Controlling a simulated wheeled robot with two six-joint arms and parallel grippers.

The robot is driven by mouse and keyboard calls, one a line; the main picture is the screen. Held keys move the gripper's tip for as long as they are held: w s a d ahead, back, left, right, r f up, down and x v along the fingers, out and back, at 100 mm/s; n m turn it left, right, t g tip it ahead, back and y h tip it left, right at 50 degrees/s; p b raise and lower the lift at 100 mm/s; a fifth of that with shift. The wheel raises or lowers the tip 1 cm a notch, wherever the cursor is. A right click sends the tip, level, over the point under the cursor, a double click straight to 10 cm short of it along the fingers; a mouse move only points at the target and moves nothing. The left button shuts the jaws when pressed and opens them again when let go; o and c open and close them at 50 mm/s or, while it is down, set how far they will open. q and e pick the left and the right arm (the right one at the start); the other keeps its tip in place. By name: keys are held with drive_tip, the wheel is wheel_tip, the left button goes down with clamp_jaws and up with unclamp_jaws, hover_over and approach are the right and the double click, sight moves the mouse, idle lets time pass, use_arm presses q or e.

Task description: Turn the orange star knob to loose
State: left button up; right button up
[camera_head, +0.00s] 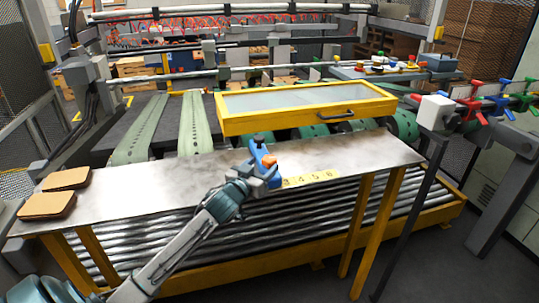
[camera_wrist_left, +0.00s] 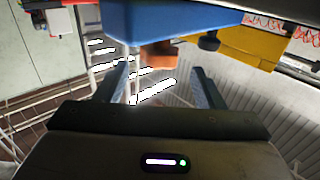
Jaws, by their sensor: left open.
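The orange star knob (camera_head: 269,161) sits on the near side of a blue stop block (camera_head: 258,150) on the metal table. In the left wrist view the orange knob (camera_wrist_left: 158,54) hangs under the blue block (camera_wrist_left: 175,18), just beyond the fingertips and roughly between them. My left gripper (camera_head: 262,178) is close in front of the knob and covers part of the block. In the left wrist view its two fingers (camera_wrist_left: 160,70) are spread, with nothing between them. A dark knob (camera_head: 258,139) tops the block. My right gripper is out of view.
The metal table (camera_head: 160,185) carries a yellow numbered strip (camera_head: 312,180) right of the block. Brown pads (camera_head: 68,179) lie at its left end. A yellow-framed clear cover (camera_head: 305,107) with a handle stands behind the block. Rollers (camera_head: 300,225) lie below the table.

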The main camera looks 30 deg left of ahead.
sight(266, 163)
use_arm(q)
drive_tip(key=w+p, duration=0.1)
drive_tip(key=w, duration=0.4)
drive_tip(key=shift+a, duration=0.15)
drive_tip(key=c, duration=1)
